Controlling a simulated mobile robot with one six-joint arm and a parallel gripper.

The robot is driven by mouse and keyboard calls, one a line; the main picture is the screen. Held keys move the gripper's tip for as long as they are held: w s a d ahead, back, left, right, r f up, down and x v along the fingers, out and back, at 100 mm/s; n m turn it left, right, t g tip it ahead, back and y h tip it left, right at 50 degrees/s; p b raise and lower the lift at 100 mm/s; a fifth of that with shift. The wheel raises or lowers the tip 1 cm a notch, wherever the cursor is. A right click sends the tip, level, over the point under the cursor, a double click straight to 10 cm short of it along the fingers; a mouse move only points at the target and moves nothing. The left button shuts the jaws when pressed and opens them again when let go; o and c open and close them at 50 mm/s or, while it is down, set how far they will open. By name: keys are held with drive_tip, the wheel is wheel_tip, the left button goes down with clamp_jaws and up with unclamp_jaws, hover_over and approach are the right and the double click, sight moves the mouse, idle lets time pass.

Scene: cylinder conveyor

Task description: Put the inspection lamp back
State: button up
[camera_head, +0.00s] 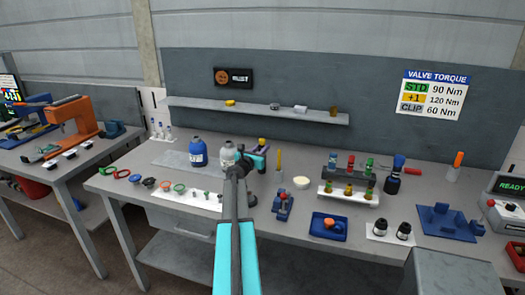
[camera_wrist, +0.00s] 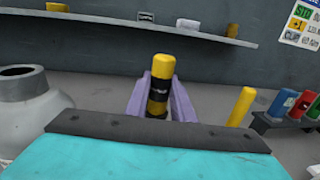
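My gripper (camera_head: 262,147) is over the back middle of the workbench, right of the white-grey bottle. In the wrist view its two purple fingers (camera_wrist: 161,104) stand on both sides of a yellow cylinder with black bands (camera_wrist: 162,72), which looks like the inspection lamp, and appear to touch it. The lamp is upright; its lower part is hidden behind the teal hand. In the head view only a small yellow part of the lamp (camera_head: 262,140) shows. Whether its foot touches anything is hidden.
A grey bottle (camera_wrist: 30,110) is close on the left, with a blue bottle (camera_head: 198,154) beyond. A thin yellow stick (camera_head: 279,159) stands close on the right. A wall shelf (camera_head: 290,116) is behind. Racks with coloured vials (camera_head: 346,191) and a blue tray (camera_head: 328,228) stand further right.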

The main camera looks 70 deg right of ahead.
clamp_jaws()
drive_tip(key=shift+r, duration=0.1)
